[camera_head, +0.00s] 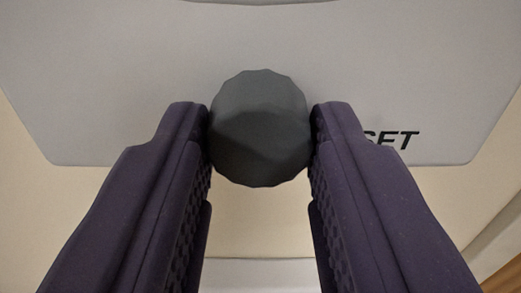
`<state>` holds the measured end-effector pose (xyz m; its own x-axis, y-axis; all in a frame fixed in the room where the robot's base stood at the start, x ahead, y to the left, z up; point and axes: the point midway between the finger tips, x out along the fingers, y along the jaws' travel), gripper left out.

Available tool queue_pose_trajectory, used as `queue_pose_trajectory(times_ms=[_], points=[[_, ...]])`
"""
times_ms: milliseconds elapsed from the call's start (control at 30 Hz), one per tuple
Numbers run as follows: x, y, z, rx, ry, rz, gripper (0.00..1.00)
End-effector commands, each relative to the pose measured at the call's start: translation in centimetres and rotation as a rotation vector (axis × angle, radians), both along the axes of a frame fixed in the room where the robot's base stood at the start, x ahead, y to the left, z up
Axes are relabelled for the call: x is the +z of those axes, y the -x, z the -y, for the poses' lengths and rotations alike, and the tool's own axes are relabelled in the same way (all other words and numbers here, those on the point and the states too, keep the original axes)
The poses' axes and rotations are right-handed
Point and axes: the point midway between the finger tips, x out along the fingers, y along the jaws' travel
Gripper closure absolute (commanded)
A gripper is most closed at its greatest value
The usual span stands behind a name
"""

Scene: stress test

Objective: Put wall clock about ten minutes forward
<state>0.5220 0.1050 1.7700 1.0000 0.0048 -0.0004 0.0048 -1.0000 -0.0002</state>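A dark grey, many-sided knob (260,125) sits in the middle of the view, in front of a light grey panel (110,80). Black lettering on the panel, partly covered by my right finger, shows "SET" or its end. My gripper (260,140) has one purple finger on each side of the knob. Both fingertips appear to touch the knob's sides, closed around it. The clock's face and hands are not clearly in view; only a dark curved edge (260,3) shows at the top.
A cream surface (260,225) lies below the panel. A pale band (258,273) runs along the bottom between my fingers. A pale edge and a brown strip (505,275) show at the lower right.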

Motion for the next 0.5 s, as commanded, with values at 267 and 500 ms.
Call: queue_pose_trajectory(times_ms=[267, 500], points=[[-0.01, 0.02, 0.00, 0.000, -0.010, 0.000, 0.95], [-0.10, 0.01, 0.01, -0.001, -0.096, 0.001, 0.95]])
